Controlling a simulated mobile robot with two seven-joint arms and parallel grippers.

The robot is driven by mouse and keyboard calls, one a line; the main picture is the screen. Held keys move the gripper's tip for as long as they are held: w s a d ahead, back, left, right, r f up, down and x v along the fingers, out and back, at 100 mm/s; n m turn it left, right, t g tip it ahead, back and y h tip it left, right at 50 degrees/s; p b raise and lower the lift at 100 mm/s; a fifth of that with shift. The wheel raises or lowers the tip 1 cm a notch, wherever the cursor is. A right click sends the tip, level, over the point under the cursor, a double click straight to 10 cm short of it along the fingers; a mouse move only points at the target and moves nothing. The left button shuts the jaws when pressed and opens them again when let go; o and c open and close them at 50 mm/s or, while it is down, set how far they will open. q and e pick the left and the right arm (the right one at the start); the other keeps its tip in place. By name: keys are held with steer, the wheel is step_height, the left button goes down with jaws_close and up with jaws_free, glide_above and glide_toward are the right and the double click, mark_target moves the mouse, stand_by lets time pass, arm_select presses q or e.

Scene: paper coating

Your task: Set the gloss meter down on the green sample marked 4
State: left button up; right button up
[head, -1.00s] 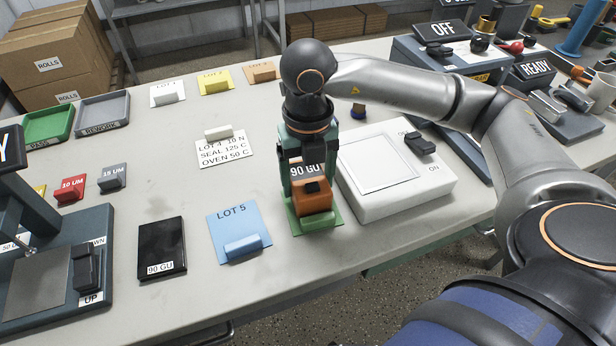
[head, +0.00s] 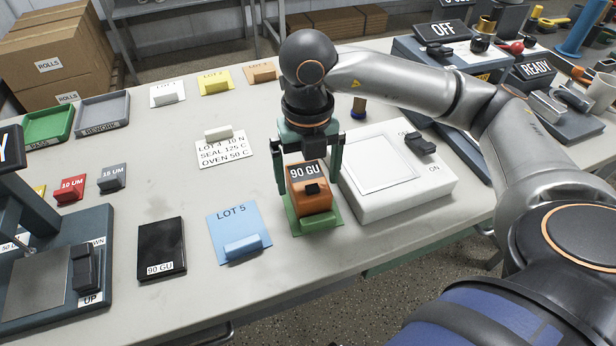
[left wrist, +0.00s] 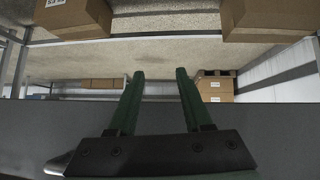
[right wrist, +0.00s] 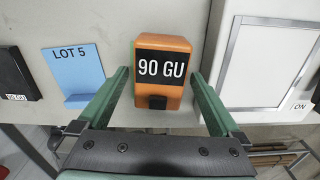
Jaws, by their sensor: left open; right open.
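The orange gloss meter (head: 311,199), its display reading 90 GU, stands upright on the green sample (head: 332,213). The meter hides most of that sample, and no number on it can be read. The meter also shows in the right wrist view (right wrist: 162,88). My right gripper (head: 307,190) is open, with its green fingers apart on either side of the meter and clear of it. My left gripper (left wrist: 160,75) shows only in the left wrist view, open and empty, away from the bench items.
The blue LOT 5 sample (head: 238,223) and a black 90 GU tile (head: 162,248) lie left of the meter. A white lightbox-like unit (head: 400,200) stands close on its right.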

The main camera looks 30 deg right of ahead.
arm_select(q)
steer(key=shift+a+r+p, duration=0.65)
steer(key=shift+a+p, duration=0.1)
steer(key=shift+p, duration=0.35)
arm_select(e)
step_height(320, 180, up, 11)
steer(key=shift+r, duration=0.2)
arm_select(q)
steer(key=shift+s, duration=0.1)
